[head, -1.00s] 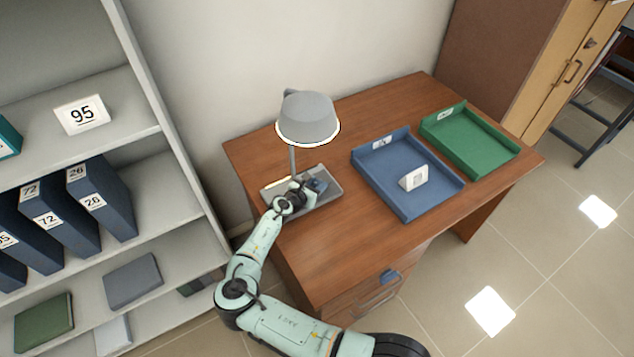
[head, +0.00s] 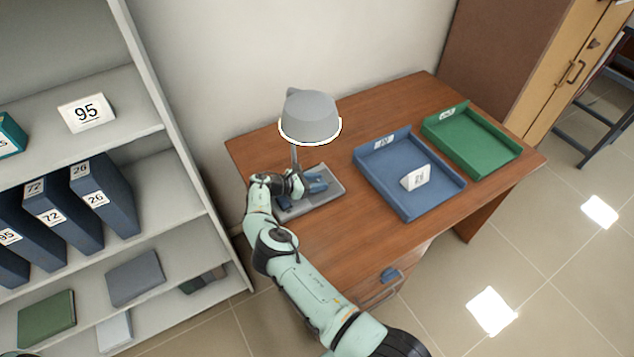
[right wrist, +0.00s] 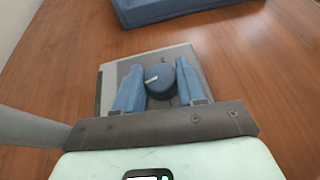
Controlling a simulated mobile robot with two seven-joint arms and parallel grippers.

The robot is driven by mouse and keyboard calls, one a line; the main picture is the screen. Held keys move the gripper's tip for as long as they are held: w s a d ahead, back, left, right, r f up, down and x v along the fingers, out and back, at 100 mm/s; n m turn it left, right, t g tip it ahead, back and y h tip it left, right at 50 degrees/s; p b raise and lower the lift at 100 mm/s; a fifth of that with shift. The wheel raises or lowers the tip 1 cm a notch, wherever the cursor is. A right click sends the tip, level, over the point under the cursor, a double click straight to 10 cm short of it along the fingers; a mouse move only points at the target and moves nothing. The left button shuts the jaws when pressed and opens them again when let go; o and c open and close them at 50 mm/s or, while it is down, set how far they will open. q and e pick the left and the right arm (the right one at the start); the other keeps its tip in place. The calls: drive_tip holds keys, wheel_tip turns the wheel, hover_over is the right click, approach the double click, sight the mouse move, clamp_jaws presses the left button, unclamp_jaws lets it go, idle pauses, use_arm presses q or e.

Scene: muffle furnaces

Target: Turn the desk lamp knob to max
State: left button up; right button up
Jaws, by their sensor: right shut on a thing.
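The desk lamp (head: 310,115) stands on the wooden desk, with a grey shade, a thin post and a flat grey base (head: 331,196). In the right wrist view, the round dark blue knob (right wrist: 160,80) sits on the base (right wrist: 128,68), with a pale pointer line toward its left side. My right gripper (head: 318,182) is low over the base. Its two blue fingers (right wrist: 160,84) are on either side of the knob and shut on it. In the head view I cannot make out the knob apart from the fingers. My left gripper is out of view.
A blue tray (head: 405,208) with a small white tag card (head: 416,177) and a green tray (head: 487,165) lie to the right on the desk (head: 350,245). A grey shelf (head: 178,200) with binders stands close on the left. The desk front is clear.

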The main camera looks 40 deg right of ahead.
drive_tip(key=shift+a+f, duration=0.1)
drive_tip(key=shift+f, duration=0.1)
idle(0.3)
drive_tip(key=o, duration=1.1)
drive_tip(key=shift+c, duration=0.2)
drive_tip(key=shift+r, duration=0.1)
drive_tip(key=shift+w+a, duration=0.1)
drive_tip(key=v, duration=1.3)
drive_tip(key=shift+r, duration=0.15)
